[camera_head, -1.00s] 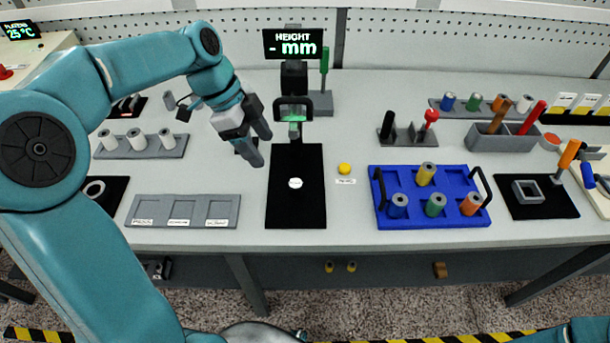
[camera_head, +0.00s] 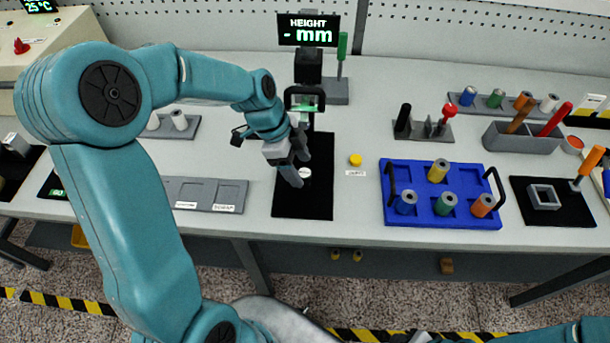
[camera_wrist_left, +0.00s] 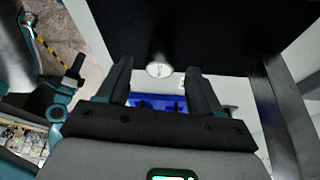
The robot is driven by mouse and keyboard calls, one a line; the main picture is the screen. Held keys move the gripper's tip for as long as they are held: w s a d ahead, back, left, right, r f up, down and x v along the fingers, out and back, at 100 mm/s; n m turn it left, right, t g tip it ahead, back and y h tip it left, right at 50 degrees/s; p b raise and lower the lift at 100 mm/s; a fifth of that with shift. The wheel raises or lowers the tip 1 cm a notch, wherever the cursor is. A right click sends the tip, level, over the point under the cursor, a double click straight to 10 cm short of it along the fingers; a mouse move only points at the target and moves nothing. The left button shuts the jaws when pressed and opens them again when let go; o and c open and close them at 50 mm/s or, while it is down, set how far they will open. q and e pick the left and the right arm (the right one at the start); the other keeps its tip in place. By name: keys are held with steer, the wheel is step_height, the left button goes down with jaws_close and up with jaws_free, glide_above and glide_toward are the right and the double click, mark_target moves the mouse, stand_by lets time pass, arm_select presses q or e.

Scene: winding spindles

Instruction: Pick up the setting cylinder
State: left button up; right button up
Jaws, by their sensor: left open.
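The setting cylinder appears to be the small pale, round-topped piece (camera_head: 305,173) on the black mat (camera_head: 303,205) below the height gauge. It also shows in the left wrist view (camera_wrist_left: 159,70), with its round end facing the camera, between and beyond the fingertips. My left gripper (camera_head: 302,170) is open, with its fingers over the mat close to the piece. In the left wrist view the open fingers (camera_wrist_left: 157,78) stand either side of it. I cannot tell whether they touch it. My right gripper is not seen.
The height gauge (camera_head: 308,66), reading "- mm", stands behind the mat. A yellow button (camera_head: 355,160) and a blue tray (camera_head: 418,215) of coloured spindles lie to the right. A grey three-slot tray (camera_head: 228,191) lies to the left.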

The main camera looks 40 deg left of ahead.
mark_target(303, 172)
arm_select(q)
steer(key=x, duration=0.4)
steer(key=shift+s+f+p, duration=0.1)
steer(key=shift+p, duration=0.25)
steer(key=shift+f, duration=0.1)
jaws_close()
